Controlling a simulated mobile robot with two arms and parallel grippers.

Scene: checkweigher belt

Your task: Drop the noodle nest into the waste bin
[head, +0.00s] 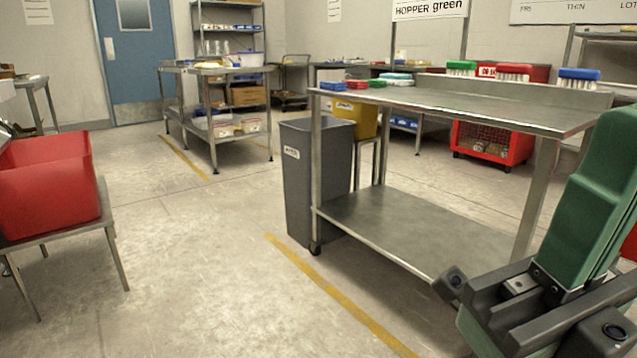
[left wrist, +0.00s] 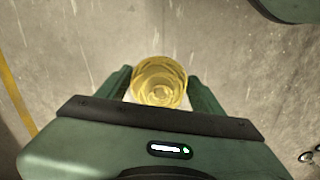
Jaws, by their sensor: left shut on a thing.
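The noodle nest (left wrist: 160,82) is a round, pale yellow coil. My left gripper (left wrist: 160,86) is shut on it, with one green finger on each side, in the left wrist view. Bare floor lies behind it in that view. My left gripper is not seen in the head view. The waste bin (head: 311,185) is a tall grey bin with a small white label, standing on the floor left of a steel table in the head view. Its inside is hidden. My right gripper (head: 508,346) is at the lower right, partly cut off, and its jaws cannot be made out.
A steel table (head: 425,235) with a lower shelf stands right of the bin, with brushes on top. A yellow container (head: 356,118) is behind the bin. A red tub (head: 48,187) sits on a stand at the left. The floor in front of the bin is clear.

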